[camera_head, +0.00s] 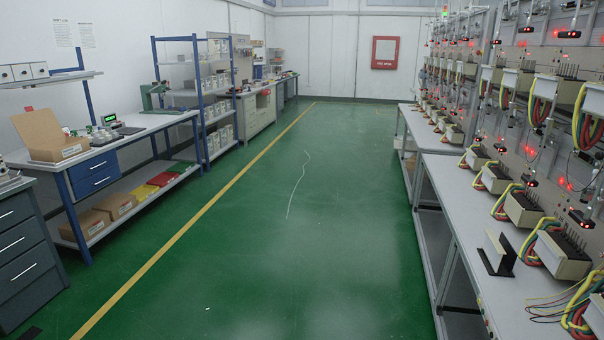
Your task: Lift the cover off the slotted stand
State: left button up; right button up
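A small dark stand (507,259) sits on the right-hand bench, near its left edge. A light panel (493,247) leans upright in or against it and may be the cover. From here I cannot tell how the panel sits in a slot. Neither of my grippers shows in the head view.
The right bench (463,220) carries a row of meters with coloured cables along a wall of lit devices. Loose wires (555,308) lie right of the stand. A left workbench (150,124) holds an open cardboard box (50,138).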

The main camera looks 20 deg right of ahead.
aim_at(492, 250)
jog(key=i+l+z, duration=0.15)
jog(key=i+z, duration=0.6)
jog(key=z, duration=0.2)
jog(key=i+z, duration=0.45)
jog(key=i+j+z, duration=0.3)
jog(key=z, duration=0.15)
jog(key=i+j+z, duration=0.3)
jog(key=z, duration=0.15)
jog(key=i+j+z, duration=0.1)
jog(key=j, duration=0.2)
jog(key=i+j+z, duration=0.15)
jog(key=i+j, duration=0.1)
